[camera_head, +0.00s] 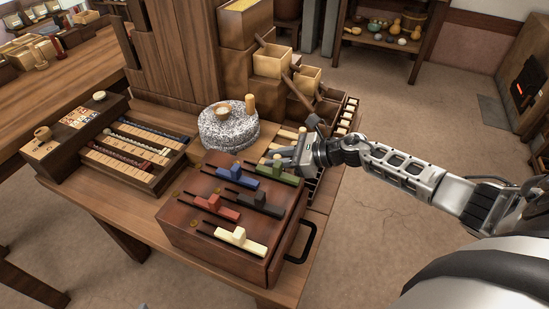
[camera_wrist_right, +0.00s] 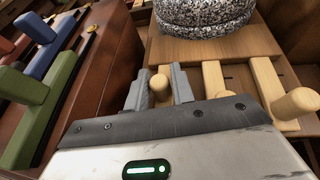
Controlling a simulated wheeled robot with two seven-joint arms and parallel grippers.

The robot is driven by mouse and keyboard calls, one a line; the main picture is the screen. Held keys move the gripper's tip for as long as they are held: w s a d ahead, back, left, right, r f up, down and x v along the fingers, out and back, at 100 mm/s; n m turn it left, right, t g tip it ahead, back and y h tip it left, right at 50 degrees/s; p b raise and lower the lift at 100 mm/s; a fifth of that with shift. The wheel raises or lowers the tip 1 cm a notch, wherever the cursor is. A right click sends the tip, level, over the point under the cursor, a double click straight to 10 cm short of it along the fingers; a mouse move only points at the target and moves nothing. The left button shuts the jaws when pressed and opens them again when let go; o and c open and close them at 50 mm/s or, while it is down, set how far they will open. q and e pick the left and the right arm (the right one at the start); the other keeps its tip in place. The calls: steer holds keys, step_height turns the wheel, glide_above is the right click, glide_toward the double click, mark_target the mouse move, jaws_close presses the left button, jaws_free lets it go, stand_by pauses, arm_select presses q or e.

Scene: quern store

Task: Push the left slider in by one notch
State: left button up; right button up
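A row of pale wooden sliders with round knobs lies on the table behind the dark red box. In the right wrist view the left slider's knob (camera_wrist_right: 158,84) shows between my right gripper's fingers. The middle slider (camera_wrist_right: 213,80) and the right slider (camera_wrist_right: 270,88) are to its right. My right gripper (camera_head: 277,153) reaches in from the right over this row and hides part of it. In the wrist view its two fingers (camera_wrist_right: 160,88) stand apart on either side of the left knob; I cannot tell whether they touch it.
The dark red box (camera_head: 180,232) with coloured sliders stands close in front. A grey millstone (camera_head: 227,128) is just behind the row. Open wooden bins (camera_head: 270,65) stand at the back. A bead tray (camera_head: 120,178) is at left. Free floor lies to the right.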

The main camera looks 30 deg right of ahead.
steer(key=shift+o, duration=1.1)
steer(key=shift+a, duration=0.1)
steer(key=v, duration=1.6)
